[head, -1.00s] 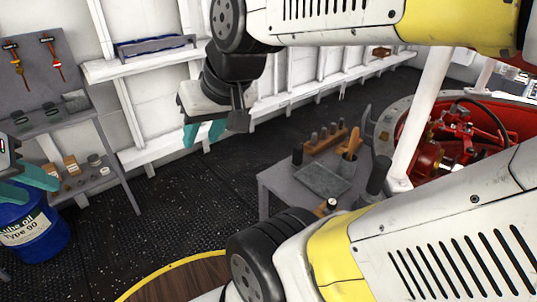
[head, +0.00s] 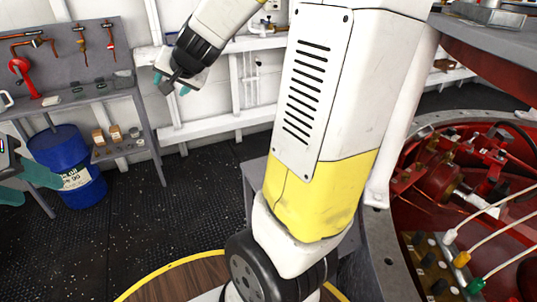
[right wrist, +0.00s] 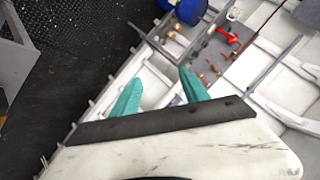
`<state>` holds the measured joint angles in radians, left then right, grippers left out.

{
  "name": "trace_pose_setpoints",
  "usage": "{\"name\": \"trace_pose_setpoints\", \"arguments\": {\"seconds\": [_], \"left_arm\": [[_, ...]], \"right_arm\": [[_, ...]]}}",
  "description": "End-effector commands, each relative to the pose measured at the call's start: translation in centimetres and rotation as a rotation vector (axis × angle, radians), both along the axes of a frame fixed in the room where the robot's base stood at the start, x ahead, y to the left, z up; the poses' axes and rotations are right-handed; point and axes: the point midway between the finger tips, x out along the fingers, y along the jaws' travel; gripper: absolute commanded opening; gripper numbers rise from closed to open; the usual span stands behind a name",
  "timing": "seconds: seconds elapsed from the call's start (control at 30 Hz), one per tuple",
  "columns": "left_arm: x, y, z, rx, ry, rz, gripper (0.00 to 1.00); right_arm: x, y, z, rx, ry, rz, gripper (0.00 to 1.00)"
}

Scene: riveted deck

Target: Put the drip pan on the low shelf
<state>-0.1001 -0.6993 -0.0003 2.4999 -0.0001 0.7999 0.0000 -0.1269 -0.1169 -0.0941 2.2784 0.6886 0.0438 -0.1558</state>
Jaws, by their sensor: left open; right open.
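A shallow grey metal pan (head: 487,14) sits on a grey top at the upper right of the head view; I cannot tell for sure that it is the drip pan. A low shelf (head: 122,149) with small items is under the bench at left. My left gripper (head: 32,183) is open at the left edge, in front of the blue drum. My right gripper (head: 171,88) is open by the far wall, right of the bench. The right wrist view shows its teal fingers (right wrist: 158,92) apart with nothing between them. My arm hides most of a small grey table.
A blue oil drum (head: 65,165) stands beside the low shelf. Tools hang on the pegboard (head: 65,55) above the bench. A red machinery pit (head: 450,175) is at right. The dark deck (head: 120,225) in the middle left is clear.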

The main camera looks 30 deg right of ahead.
Motion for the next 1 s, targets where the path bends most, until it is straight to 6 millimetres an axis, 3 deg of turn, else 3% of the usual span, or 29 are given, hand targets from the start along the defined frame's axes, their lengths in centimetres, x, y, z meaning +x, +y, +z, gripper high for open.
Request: {"name": "trace_pose_setpoints", "arguments": {"seconds": [0.03,0.13,0.2,0.3,0.43,0.6,0.8,1.0], "left_arm": [[0.0,0.0,0.0,0.000,0.000,0.000,0.49],[0.0,0.0,0.0,0.000,0.000,0.000,0.49],[0.0,0.0,0.0,0.000,0.000,0.000,0.49],[0.0,0.0,0.0,0.000,0.000,0.000,0.49],[0.0,0.0,0.0,0.000,0.000,0.000,0.49],[0.0,0.0,0.0,0.000,0.000,0.000,0.49],[0.0,0.0,0.0,0.000,0.000,0.000,0.49],[0.0,0.0,0.0,0.000,0.000,0.000,0.49]], "right_arm": [[2.5,-1.4,-1.7,0.009,0.004,-0.088,0.53],[6.2,-5.2,-4.9,0.003,0.004,-0.296,0.53],[7.9,-8.2,-7.7,-0.025,0.016,-0.445,0.53],[8.6,-12.6,-12.2,-0.097,0.051,-0.663,0.53],[6.7,-17.7,-18.0,-0.246,0.123,-0.937,0.53],[1.7,-21.6,-23.3,-0.469,0.231,-1.217,0.53],[-2.8,-22.9,-25.7,-0.646,0.316,-1.390,0.53],[-4.1,-24.3,-26.5,-0.688,0.337,-1.430,0.53]]}}
